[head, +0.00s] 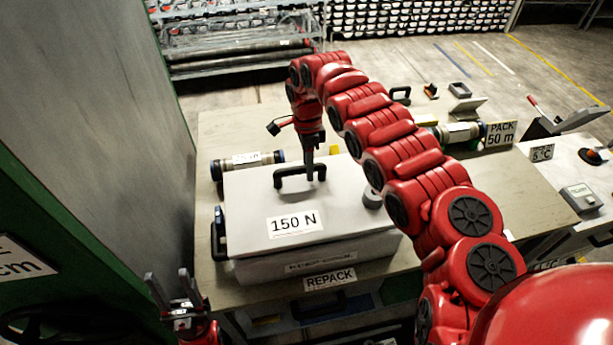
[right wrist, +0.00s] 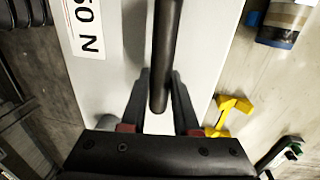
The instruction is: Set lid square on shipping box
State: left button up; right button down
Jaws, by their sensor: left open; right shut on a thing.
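The grey lid (head: 255,210) is marked "150 N" and carries a black handle (head: 279,180). It lies over the shipping box (head: 262,272), covering its top. I cannot tell whether its edges line up all round. My right gripper (head: 309,168) reaches down from above and is shut on the handle. In the right wrist view the handle bar (right wrist: 166,45) runs between the fingers (right wrist: 158,92), with the pale lid (right wrist: 205,40) beneath. My left gripper (head: 175,292) is open and empty, low at the left, in front of the table and apart from the box.
A grey round weight (head: 372,196) sits at the lid's right side. The wooden table (head: 530,195) holds a tube (head: 250,159) behind the box and another (head: 458,133) near the "PACK 50 m" sign (head: 501,133). A yellow piece (right wrist: 228,115) lies beside the lid. A grey-green panel stands left.

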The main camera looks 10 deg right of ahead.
notch_tip(320, 180, down, 4)
jog(key=shift+r+p, duration=0.1)
jog(key=shift+p, duration=0.8)
jog(key=shift+f, duration=0.25)
jog(key=c, duration=0.7)
grip_release()
jog(key=shift+o, duration=0.2)
jog(key=shift+w+r+b, duration=0.1)
jog(key=shift+r+b, duration=0.1)
jog(key=shift+b, duration=0.1)
notch_tip(320, 180, up, 12)
jog(key=w+b, duration=0.1)
jog(key=b, duration=0.2)
jog(key=shift+w+f+b, duration=0.25)
jog(key=shift+w+b, duration=0.05)
jog(key=shift+b, duration=0.05)
